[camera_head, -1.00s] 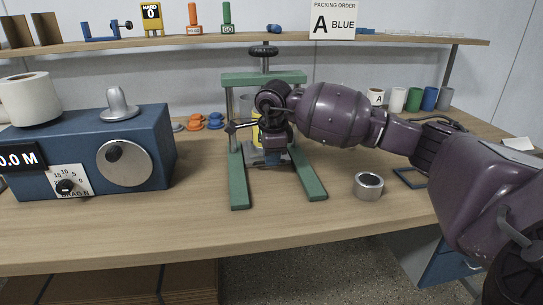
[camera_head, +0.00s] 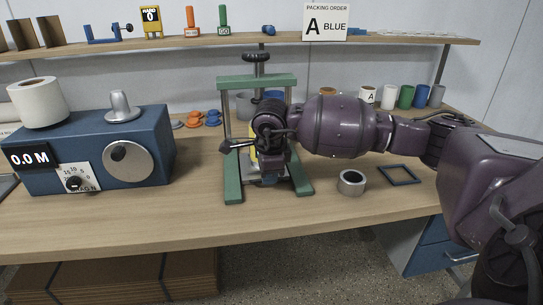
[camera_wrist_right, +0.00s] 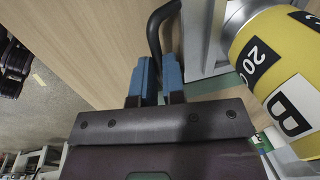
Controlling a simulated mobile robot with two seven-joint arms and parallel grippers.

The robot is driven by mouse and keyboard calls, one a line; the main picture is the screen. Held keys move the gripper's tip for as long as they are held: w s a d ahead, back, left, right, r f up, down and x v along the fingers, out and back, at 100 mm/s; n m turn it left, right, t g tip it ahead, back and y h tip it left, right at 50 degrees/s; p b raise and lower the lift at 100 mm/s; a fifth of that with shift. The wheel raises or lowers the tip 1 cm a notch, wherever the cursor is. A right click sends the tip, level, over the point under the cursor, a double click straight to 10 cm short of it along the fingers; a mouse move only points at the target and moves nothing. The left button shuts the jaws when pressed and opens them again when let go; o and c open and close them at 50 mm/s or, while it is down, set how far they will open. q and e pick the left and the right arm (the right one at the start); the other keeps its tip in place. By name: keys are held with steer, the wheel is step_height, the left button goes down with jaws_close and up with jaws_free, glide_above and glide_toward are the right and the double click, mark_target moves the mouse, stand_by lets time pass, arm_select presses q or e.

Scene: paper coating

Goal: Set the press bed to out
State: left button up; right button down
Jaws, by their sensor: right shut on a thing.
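The green press (camera_head: 232,82) stands mid-table, its two feet pointing toward the front edge. Its grey bed (camera_wrist_right: 198,40) lies low between the feet, mostly hidden by my right arm in the head view. A yellow cylinder with black-and-white labels (camera_wrist_right: 268,55) sits at the bed in the right wrist view; a sliver of it (camera_head: 253,158) shows in the head view. My right gripper (camera_wrist_right: 157,80) has its blue fingers closed around the black bed handle (camera_wrist_right: 153,32). In the head view, the gripper (camera_head: 268,181) is low between the feet. My left gripper is out of view.
A blue machine (camera_head: 140,125) with a dial stands left of the press. A grey ring (camera_head: 351,182) and a dark square frame (camera_head: 398,174) lie to the right. Several cups stand at the back right. The table front left of the press is clear.

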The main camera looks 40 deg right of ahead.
steer(key=s+a, duration=0.1)
steer(key=s+a+p, duration=0.1)
steer(key=s, duration=0.1)
steer(key=s+a, duration=0.1)
steer(key=s, duration=0.1)
steer(key=shift+r+p, duration=0.2)
steer(key=shift+p, duration=0.15)
steer(key=shift+s+a+f, duration=0.2)
steer(key=shift+s+a, duration=0.15)
steer(key=shift+s, duration=0.1)
steer(key=c, duration=1.2)
jaws_free()
